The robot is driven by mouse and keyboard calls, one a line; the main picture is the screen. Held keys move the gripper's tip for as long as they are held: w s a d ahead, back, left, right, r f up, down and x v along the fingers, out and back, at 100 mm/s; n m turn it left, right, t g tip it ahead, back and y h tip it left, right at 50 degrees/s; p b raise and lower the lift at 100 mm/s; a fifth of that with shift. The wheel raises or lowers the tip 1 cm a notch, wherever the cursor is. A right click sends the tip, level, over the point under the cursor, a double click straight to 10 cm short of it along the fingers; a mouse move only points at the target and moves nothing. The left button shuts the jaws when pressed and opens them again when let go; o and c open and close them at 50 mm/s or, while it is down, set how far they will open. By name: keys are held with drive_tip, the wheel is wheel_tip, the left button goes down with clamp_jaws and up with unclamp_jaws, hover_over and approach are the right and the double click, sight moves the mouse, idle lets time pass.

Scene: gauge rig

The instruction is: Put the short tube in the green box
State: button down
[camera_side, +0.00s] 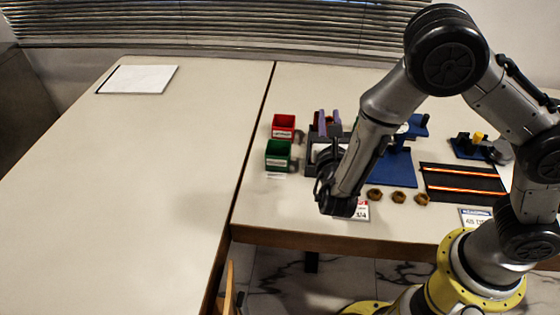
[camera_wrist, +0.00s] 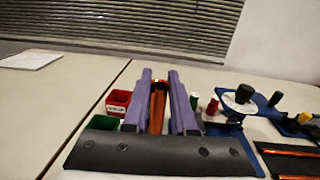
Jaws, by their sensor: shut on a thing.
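My gripper (camera_wrist: 160,80) has purple fingers and is shut on a copper-coloured short tube (camera_wrist: 157,108), which lies lengthwise between them. In the wrist view the green box (camera_wrist: 101,123) is at the lower left, partly hidden behind my gripper's dark body. The tube is apart from the box.
A red box (camera_side: 283,127) stands just behind the green one. To the right are a blue fixture (camera_side: 398,168), several brass nuts (camera_side: 398,197) and a black rack (camera_side: 463,184) with long glowing-orange rods. The table on the left is clear except for a paper pad (camera_side: 138,79).

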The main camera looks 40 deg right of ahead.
drive_tip(key=shift+t+y, duration=0.3)
drive_tip(key=shift+y, duration=0.1)
drive_tip(key=shift+w+a+f, duration=0.7)
drive_tip(key=shift+w+f, duration=1.4)
drive_tip(key=shift+w, duration=0.15)
drive_tip(key=shift+w+a+f, duration=0.65)
drive_tip(key=shift+w+f, duration=1.45)
drive_tip(key=shift+w, duration=0.15)
drive_tip(key=shift+w+a+f, duration=0.7)
drive_tip(key=shift+w+f, duration=1.4)
drive_tip(key=shift+w, duration=0.15)
drive_tip(key=shift+f, duration=0.1)
drive_tip(key=c, duration=0.7)
unclamp_jaws()
